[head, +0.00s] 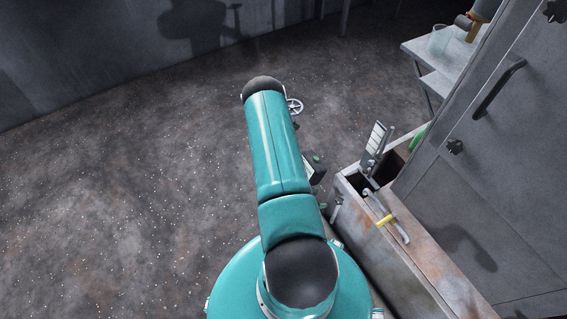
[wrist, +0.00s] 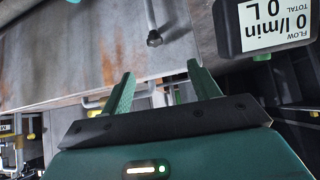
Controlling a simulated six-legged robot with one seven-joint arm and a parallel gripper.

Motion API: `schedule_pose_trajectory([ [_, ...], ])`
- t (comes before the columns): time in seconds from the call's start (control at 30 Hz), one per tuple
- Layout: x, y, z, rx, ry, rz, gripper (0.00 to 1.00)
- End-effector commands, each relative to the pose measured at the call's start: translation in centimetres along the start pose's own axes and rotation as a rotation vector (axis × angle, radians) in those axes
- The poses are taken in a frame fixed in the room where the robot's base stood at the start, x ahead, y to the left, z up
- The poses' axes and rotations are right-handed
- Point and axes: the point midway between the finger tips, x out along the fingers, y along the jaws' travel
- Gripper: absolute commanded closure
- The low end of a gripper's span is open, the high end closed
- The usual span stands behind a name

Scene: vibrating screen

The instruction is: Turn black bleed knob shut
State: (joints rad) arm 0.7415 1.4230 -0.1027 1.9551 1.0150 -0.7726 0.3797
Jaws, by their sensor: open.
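In the wrist view, a small dark knob-like piece (wrist: 154,39) sits at the end of a thin grey pipe, beyond my fingertips. I cannot tell for sure whether it is the bleed knob. My gripper (wrist: 160,70) has its two green fingers apart, with nothing held between them. The dark piece is ahead of the gap and apart from the fingers. In the head view my own teal arm hides the gripper. A black star-shaped knob (head: 455,146) shows on the grey cabinet door in the head view.
A flow meter (wrist: 268,28) reading 0 l/min and 0 L is close at the right of the wrist view. A rusty grey trough (head: 425,255) with pipes and a yellow-marked handle (head: 386,219) stands right of my arm. A handwheel (head: 295,106) is beyond. Open floor lies left.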

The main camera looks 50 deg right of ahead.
Motion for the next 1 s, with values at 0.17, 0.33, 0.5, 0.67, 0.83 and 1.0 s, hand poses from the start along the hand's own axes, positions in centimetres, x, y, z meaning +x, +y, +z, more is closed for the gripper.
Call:
schedule_pose_trajectory([
  [0.17,-1.8,-3.0,-0.5,-0.013,-0.038,-0.049,0.39],
  [0.33,-3.5,-5.5,-0.7,-0.03,-0.076,-0.093,0.39],
  [0.5,-5.5,-7.8,-0.9,-0.049,-0.113,-0.136,0.39],
  [0.67,-7.5,-9.9,-1.2,-0.07,-0.145,-0.178,0.39],
  [0.83,-9.8,-12.0,-1.4,-0.095,-0.18,-0.222,0.39],
  [1.0,-11.7,-13.5,-1.6,-0.117,-0.209,-0.257,0.39],
])
